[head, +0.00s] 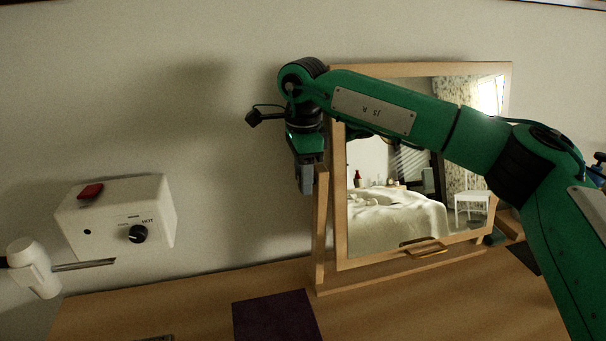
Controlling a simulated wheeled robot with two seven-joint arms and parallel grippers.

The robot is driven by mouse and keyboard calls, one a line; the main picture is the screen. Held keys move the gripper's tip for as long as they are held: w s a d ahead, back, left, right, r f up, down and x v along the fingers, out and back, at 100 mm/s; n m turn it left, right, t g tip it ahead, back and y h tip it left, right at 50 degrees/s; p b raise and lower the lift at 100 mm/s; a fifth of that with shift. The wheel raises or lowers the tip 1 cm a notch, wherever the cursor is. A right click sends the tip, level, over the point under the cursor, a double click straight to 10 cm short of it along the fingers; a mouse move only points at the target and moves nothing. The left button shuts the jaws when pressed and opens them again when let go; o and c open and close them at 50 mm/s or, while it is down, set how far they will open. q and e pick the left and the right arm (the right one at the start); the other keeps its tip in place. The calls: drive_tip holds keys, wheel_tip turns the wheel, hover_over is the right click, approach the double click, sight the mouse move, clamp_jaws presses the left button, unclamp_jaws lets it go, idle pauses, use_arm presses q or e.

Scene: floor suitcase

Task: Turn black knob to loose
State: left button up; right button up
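The black knob (137,234) is on the front of a white box (150,200) at the left, against the wall. The word "HOT" is printed just above and right of the knob, and a small pale mark shows on the knob. My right gripper (306,190) points down beside the left post of the mirror, well to the right of the box and apart from the knob. Its fingers show edge-on, so I cannot tell their opening. My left gripper is not in view.
A red switch (90,191) is on top of the box. A white device with a metal rod (35,268) is at the lower left. A wood-framed mirror (412,70) stands on the wooden table (190,300). A dark purple mat (275,316) lies at the front.

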drive_tip(key=c, duration=0.5)
drive_tip(key=shift+r+p, duration=0.2)
drive_tip(key=shift+p, duration=0.35)
drive_tip(key=shift+w+f+g+p, duration=0.15)
drive_tip(key=shift+g+p, duration=0.4)
drive_tip(key=shift+g, duration=0.15)
drive_tip(key=o, duration=1)
